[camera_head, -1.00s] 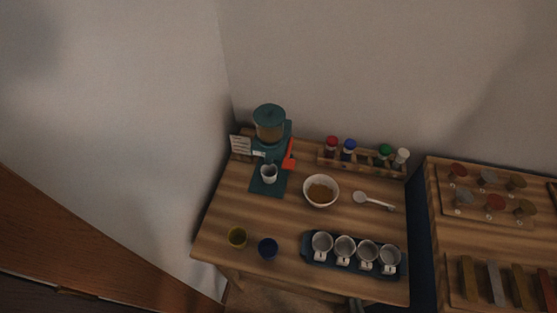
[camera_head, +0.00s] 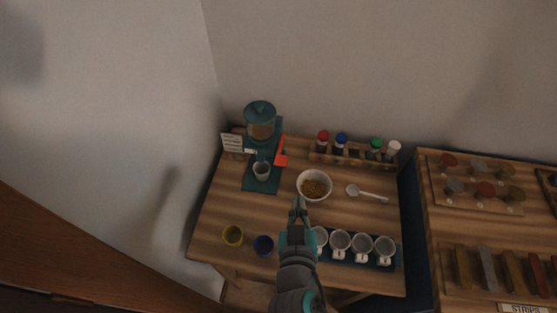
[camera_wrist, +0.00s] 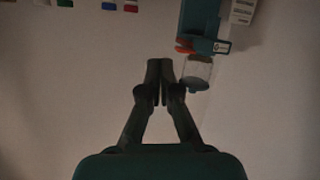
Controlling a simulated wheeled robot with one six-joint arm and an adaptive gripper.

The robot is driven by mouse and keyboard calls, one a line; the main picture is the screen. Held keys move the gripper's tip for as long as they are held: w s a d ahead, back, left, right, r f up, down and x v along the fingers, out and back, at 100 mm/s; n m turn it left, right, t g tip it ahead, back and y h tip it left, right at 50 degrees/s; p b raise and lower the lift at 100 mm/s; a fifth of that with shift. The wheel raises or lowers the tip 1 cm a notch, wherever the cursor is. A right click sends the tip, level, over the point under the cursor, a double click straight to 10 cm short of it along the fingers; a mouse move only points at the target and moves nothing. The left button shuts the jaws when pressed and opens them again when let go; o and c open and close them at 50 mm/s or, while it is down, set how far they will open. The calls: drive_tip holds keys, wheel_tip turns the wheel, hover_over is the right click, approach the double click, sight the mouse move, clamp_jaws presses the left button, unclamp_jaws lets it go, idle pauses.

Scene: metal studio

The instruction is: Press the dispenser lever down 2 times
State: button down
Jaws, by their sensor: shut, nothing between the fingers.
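The teal dispenser (camera_head: 277,132) with its clear hopper stands at the back left of the wooden table. Its red-orange lever (camera_head: 281,152) is on the right side. A light cup (camera_head: 261,170) stands on its base under the spout. In the wrist view the dispenser (camera_wrist: 199,18) is at the upper right, with part of the red lever (camera_wrist: 184,46) and the clear hopper (camera_wrist: 198,69). My gripper (camera_head: 298,203) is shut and empty, its tips appearing just in front of the bowl, apart from the lever. Its closed fingers show in the wrist view (camera_wrist: 159,68).
A white bowl (camera_head: 325,180) of brown grains and a white spoon (camera_head: 366,193) are right of the dispenser. A rack (camera_head: 352,161) of capped bottles is behind.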

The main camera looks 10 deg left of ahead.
drive_tip(key=a+r+m+h, duration=0.1)
drive_tip(key=a+r+m, duration=0.2)
drive_tip(key=a+r, duration=0.3)
drive_tip(key=shift+w+a+r+h, duration=0.25)
drive_tip(key=shift+w+r, duration=0.2)
drive_tip(key=shift+r, duration=0.35)
drive_tip(key=shift+w+d, duration=0.1)
drive_tip(key=w+f, duration=0.6)
drive_tip(key=w, duration=0.3)
drive_tip(key=shift+w+d+f, duration=0.15)
drive_tip(key=shift+w+f, duration=0.1)
